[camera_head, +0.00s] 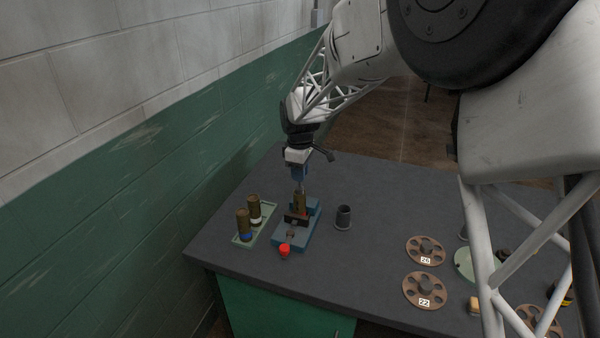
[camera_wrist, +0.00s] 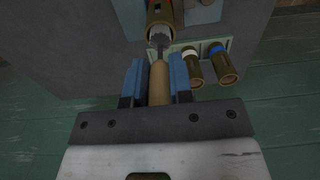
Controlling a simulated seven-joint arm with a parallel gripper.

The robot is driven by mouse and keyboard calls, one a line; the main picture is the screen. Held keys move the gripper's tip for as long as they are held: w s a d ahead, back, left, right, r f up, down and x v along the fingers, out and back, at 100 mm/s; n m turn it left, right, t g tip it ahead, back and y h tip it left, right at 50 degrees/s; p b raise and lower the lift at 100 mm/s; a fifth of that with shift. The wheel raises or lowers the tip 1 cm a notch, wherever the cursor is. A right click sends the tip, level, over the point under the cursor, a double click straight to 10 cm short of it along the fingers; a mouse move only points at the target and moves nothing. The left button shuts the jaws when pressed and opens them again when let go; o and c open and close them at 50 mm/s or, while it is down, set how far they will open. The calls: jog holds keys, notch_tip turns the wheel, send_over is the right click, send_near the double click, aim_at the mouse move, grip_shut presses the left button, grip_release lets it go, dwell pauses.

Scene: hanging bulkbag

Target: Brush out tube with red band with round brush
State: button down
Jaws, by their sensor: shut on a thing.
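My gripper (camera_head: 299,175) is above a blue fixture (camera_head: 309,231) on the dark table. In the wrist view its blue fingers (camera_wrist: 157,82) are shut on the round brush's wooden handle (camera_wrist: 159,85). The brush's grey bristle head (camera_wrist: 158,39) is at the open mouth of a brass-coloured tube (camera_wrist: 160,14). I cannot tell how far inside it is. This tube (camera_head: 300,202) stands upright in the fixture in the head view. I cannot make out its band.
Left of the fixture, a pale green tray (camera_head: 242,239) holds a blue-banded tube (camera_head: 243,224) and a white-banded tube (camera_head: 254,209). A red knob-like thing (camera_head: 284,249) is at the fixture's front. A dark cup (camera_head: 343,217) stands to the right. Brown discs (camera_head: 425,290) lie further right.

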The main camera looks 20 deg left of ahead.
jog(key=shift+r, duration=0.1)
jog(key=shift+r, duration=4.3)
jog(key=shift+d, duration=0.1)
